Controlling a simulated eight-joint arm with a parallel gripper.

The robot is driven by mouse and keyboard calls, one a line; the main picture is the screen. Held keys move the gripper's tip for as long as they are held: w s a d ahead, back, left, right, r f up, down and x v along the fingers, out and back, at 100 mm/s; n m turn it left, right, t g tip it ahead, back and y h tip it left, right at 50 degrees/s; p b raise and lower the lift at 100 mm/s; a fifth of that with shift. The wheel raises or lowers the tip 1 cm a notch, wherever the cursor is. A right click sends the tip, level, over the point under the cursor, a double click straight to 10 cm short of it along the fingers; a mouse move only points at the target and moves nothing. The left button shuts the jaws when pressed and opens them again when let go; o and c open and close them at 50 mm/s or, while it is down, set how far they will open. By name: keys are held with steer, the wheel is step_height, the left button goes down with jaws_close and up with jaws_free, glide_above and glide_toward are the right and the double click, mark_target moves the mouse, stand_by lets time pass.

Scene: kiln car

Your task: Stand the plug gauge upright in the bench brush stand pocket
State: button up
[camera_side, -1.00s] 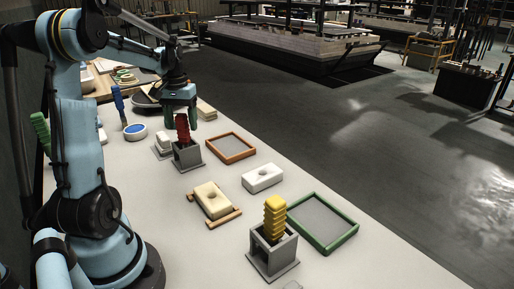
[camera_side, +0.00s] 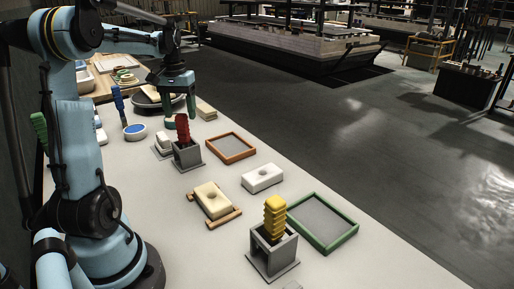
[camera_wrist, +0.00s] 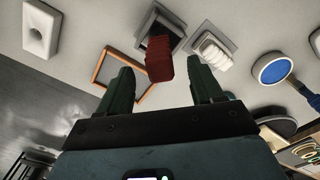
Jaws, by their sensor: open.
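A red ribbed handle (camera_side: 183,132), which I take to be the plug gauge, stands upright in the pocket of a grey stand (camera_side: 188,158). Its lower part is hidden inside the pocket. In the wrist view the red handle (camera_wrist: 160,60) rises from the square grey stand (camera_wrist: 172,22), just past my fingertips. My gripper (camera_side: 179,120) is open, its green fingers apart and empty, just behind and above the red handle. In the wrist view my gripper (camera_wrist: 160,72) shows clear gaps on both sides of the handle.
A white ribbed piece (camera_side: 163,141) sits close beside the stand. An orange-framed tray (camera_side: 251,150), a white block (camera_side: 262,178) and a cream block on wooden strips (camera_side: 213,200) are nearby. A yellow handle (camera_side: 275,215) stands in another grey stand beside a green-framed tray (camera_side: 340,243).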

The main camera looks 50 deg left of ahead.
steer(key=shift+r, duration=0.95)
step_height(320, 180, up, 12)
stand_by(0.6)
steer(key=w+d+f+m+t+y, duration=0.1)
steer(key=w+d+f+m+t, duration=0.15)
steer(key=d, duration=0.65)
steer(key=w+d+f+m+t, duration=0.1)
steer(key=w+d+f+m, duration=0.15)
steer(key=d, duration=0.65)
steer(key=s+d+f+m+t+h, duration=0.1)
steer(key=s+d+f+m+t, duration=0.2)
steer(key=d+f, duration=0.8)
steer(key=d+m, duration=0.1)
steer(key=d, duration=0.1)
steer(key=shift+s+d+t, duration=0.3)
steer(key=shift+t, duration=0.05)
